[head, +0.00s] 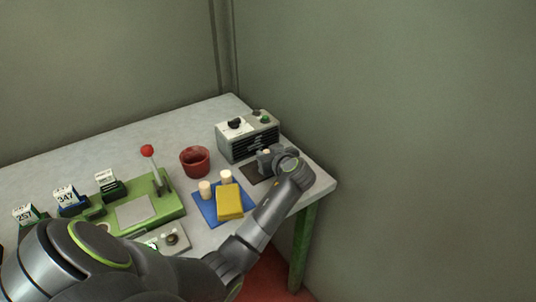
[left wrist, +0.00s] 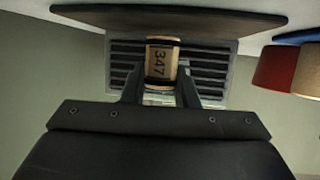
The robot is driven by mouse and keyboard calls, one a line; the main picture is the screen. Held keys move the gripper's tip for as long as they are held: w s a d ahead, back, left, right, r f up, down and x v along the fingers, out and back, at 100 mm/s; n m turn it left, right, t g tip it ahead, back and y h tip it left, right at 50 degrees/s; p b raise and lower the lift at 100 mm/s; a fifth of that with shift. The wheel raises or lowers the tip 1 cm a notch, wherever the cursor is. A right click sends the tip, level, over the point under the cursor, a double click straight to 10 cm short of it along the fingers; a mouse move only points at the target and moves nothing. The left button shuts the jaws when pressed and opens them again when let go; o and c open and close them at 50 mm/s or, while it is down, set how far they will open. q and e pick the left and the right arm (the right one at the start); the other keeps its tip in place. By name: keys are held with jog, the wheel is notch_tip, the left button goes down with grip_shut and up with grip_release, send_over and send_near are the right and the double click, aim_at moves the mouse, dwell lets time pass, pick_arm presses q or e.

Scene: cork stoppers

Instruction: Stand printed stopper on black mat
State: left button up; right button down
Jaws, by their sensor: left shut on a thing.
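The printed stopper, a tan cork cylinder marked 347 (left wrist: 161,62), is between the fingers of my left gripper (left wrist: 160,82), which is shut on it. In the left wrist view, which looks upside down, the stopper's end is right by the black mat (left wrist: 110,17). I cannot tell whether it touches the mat. In the head view the black mat (head: 252,174) lies at the right end of the table, in front of the grey box, partly hidden by my left gripper (head: 267,157). My right gripper is not in view.
The grey slatted box (head: 248,138) stands just behind the mat. A red cup (head: 195,161) and a blue mat (head: 207,213) with two pale stoppers and a yellow block (head: 230,202) are to the left. A green press (head: 160,206) with a red-knobbed lever stands farther left.

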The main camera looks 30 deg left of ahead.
pick_arm(q)
jog(key=shift+f, duration=0.3)
jog(key=shift+f, duration=0.1)
jog(key=o, duration=1)
jog(key=b+v, duration=0.1)
jog(key=v, duration=1)
jog(key=shift+b, duration=0.35)
jog(key=shift+s+d+r, duration=0.25)
jog(key=shift+d+r, duration=0.1)
jog(key=shift+r, duration=0.05)
jog(key=shift+f, duration=0.1)
